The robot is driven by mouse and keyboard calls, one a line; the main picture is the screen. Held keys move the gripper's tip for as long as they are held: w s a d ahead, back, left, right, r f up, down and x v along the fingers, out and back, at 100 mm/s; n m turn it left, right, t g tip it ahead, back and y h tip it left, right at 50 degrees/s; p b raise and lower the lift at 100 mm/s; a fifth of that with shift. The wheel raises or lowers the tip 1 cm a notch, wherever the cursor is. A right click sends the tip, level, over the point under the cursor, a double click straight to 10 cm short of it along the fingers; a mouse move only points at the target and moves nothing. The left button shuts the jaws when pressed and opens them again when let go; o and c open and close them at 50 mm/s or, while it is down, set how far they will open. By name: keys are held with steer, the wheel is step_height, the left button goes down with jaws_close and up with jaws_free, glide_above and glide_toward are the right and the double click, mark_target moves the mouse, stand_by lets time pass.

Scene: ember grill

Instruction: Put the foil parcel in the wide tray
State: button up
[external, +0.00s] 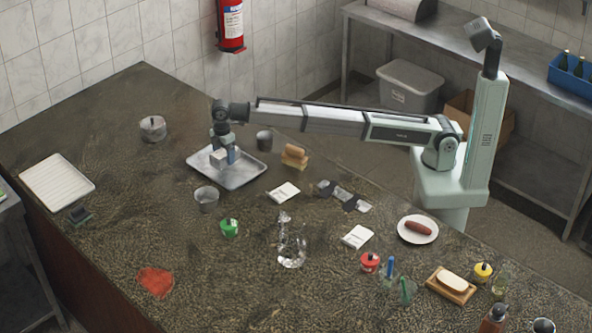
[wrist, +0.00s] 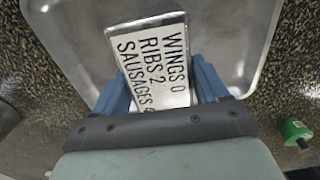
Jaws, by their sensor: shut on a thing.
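My gripper (external: 222,160) has blue fingers and is shut on a pale, silvery flat block with black lettering (wrist: 150,62). The lettering reads wings, ribs and sausages. I cannot tell for sure whether this block is the foil parcel. In the wrist view my gripper (wrist: 160,85) has one finger on each side of it. It is above the grey metal tray (external: 245,178), whose floor and rim also show in the wrist view (wrist: 252,45). I cannot tell whether the block touches the tray. A crumpled shiny, clear or silvery thing (external: 291,252) stands mid-counter.
A ribbed white tray (external: 57,182) lies at the far left. A metal cup (external: 264,140), a metal pot (external: 206,197) and a brown block (external: 294,155) stand near the metal tray. A green pot (external: 229,228) is in front. The left-centre counter is mostly clear.

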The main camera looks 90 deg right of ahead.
mark_target(224, 152)
steer(key=shift+f, duration=1.25)
steer(key=shift+f, duration=0.15)
steer(key=o, duration=1.3)
step_height(224, 152, up, 12)
steer(key=shift+r, duration=0.15)
